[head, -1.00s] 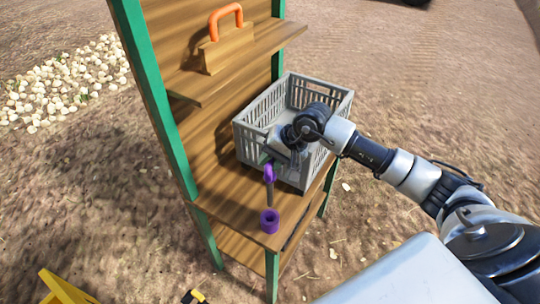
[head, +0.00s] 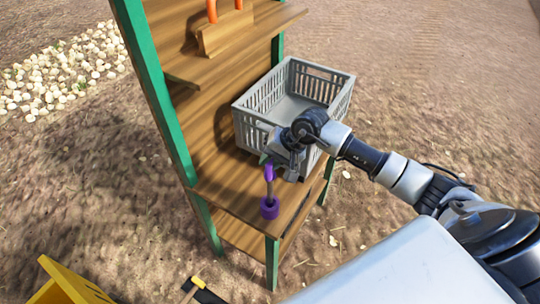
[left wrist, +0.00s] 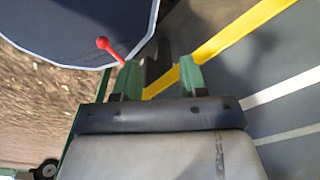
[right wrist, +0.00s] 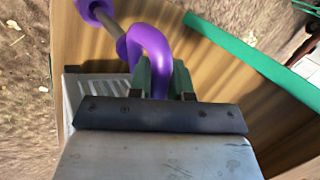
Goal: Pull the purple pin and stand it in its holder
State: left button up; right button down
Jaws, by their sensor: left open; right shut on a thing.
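The purple pin (head: 269,174) has a looped purple handle and a thin shaft. It stands roughly upright over the purple ring-shaped holder (head: 269,208) on the shelf's front corner. The shaft's lower end meets the holder's opening and seems to be inside it; how deep is hidden. My right gripper (head: 275,162) is shut on the pin's handle. In the right wrist view the handle (right wrist: 150,42) sits between the fingers, and the shaft runs to the holder (right wrist: 92,10). My left gripper (left wrist: 162,82) is open and empty, away from the shelf.
A grey crate (head: 243,122) stands on the same shelf, close behind my right gripper. Green posts (head: 158,90) frame the unit. A red-knobbed lever (left wrist: 103,43) is near my left gripper.

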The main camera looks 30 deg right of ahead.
aim_at(273, 172)
jog(key=shift+f, duration=0.8)
jog(key=shift+f+b, duration=0.3)
jog(key=shift+b, duration=0.1)
jog(key=shift+f+b, duration=1.95)
jog(key=shift+b, duration=0.45)
jog(key=c, duration=1)
grip_release()
jog(key=shift+f, duration=0.1)
jog(key=shift+o, duration=0.2)
